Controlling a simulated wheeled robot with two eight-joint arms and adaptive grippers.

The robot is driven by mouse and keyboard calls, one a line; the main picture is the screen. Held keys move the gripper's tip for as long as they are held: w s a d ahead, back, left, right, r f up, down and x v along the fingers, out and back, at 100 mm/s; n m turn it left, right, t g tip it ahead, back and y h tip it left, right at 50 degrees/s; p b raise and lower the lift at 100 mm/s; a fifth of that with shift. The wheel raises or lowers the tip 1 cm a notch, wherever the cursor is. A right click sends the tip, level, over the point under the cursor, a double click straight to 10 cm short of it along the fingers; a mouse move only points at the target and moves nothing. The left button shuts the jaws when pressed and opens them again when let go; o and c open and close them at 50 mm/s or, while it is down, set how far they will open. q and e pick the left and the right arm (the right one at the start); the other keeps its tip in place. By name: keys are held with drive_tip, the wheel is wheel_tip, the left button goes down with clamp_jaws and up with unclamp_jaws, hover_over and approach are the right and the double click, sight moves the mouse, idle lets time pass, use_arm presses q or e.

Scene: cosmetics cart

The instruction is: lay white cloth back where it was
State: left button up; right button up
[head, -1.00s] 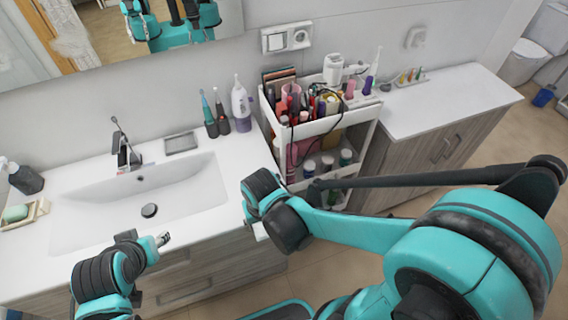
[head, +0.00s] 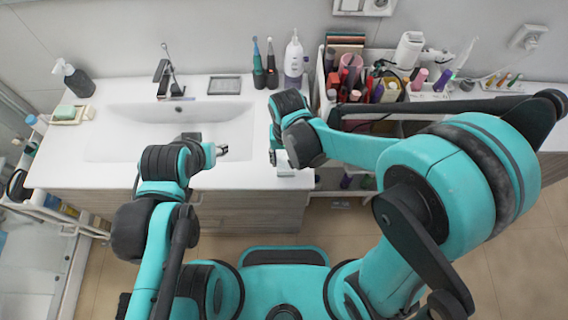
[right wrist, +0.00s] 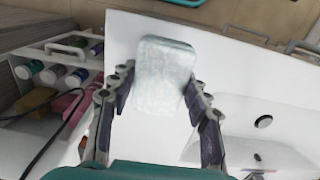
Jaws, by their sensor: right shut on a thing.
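The white cloth (right wrist: 163,70) shows in the right wrist view as a pale, slightly mottled flat piece between the fingers of my right gripper (right wrist: 160,100). The gripper is shut on it, over the white counter to one side of the sink. In the head view my right gripper (head: 275,155) is at the counter's front edge, right of the sink; its own wrist largely hides the cloth there. My left gripper (head: 221,151) hangs over the front right part of the sink, with nothing visible in it. Its fingers are too small to judge.
The sink (head: 130,135) is set in the white counter (head: 65,165). Toothbrushes and a white-purple bottle (head: 293,62) stand at the back. A crowded cosmetics cart (head: 322,95) is on the right. A soap dish (head: 85,113) and dispenser (head: 78,80) are at the left.

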sight(283, 164)
drive_tip(key=shift+w+a+f, duration=0.45)
drive_tip(key=shift+w, duration=0.2)
drive_tip(key=shift+f+b, duration=0.7)
drive_tip(key=shift+f, duration=1.3)
drive_tip(key=shift+f, duration=0.1)
drive_tip(key=o, duration=1)
